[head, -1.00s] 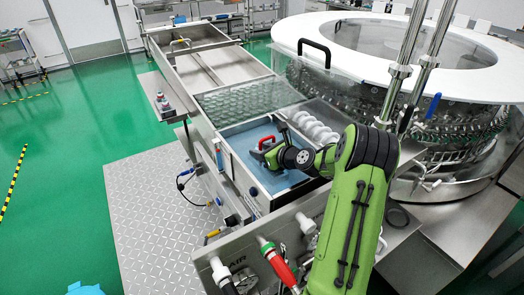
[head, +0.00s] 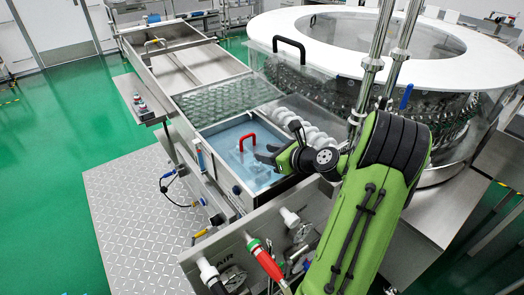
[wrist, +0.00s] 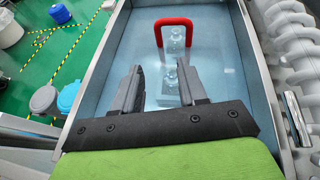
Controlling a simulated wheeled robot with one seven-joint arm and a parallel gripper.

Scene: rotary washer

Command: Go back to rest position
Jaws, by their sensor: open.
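My gripper (head: 266,159) is open and empty, above the right side of the water-filled basin (head: 212,137) of the rotary washer. In the wrist view my gripper (wrist: 164,82) shows its two dark fingers spread apart. A red handle (head: 248,139) stands in the basin, left of and apart from the gripper; it also shows in the wrist view (wrist: 160,30), beyond the fingertips. Clear glass vials (wrist: 177,42) are in the basin by the handle and between the fingers. My green arm reaches in from the lower right.
A white screw feeder (head: 305,132) runs beside the basin on the right. The large round washer with a white ring (head: 262,35) and a black handle (head: 289,46) stands behind.

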